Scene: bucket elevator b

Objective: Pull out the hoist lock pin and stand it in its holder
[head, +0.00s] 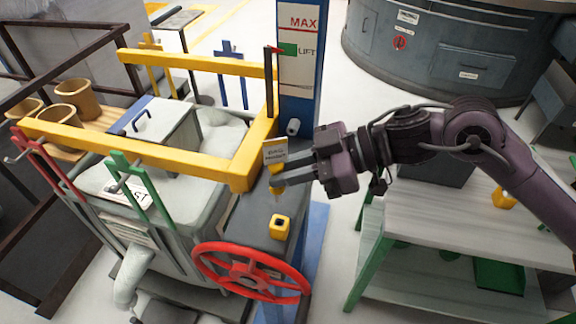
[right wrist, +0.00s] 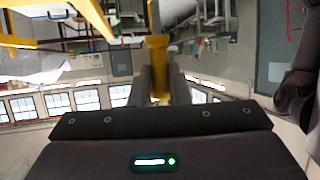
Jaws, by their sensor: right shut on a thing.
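My right gripper (head: 281,175) reaches in from the right and is shut on the yellow lock pin (head: 277,187). In the right wrist view, the yellow pin (right wrist: 159,66) sits between the two dark fingers. In the head view its lower part points down over the dark top of the hoist housing (head: 252,222). I cannot tell whether its tip touches anything. A small yellow block with a dark hole on top, apparently the holder (head: 280,229), stands on the housing nearer to me, below the gripper. My left gripper is not in view.
A small lettered plate (head: 275,152) stands right behind the fingers. A yellow frame (head: 150,157) lies to the left, beside the blue post (head: 300,110). A red handwheel (head: 252,271) is in front of the housing. A workbench (head: 440,235) stands at the right.

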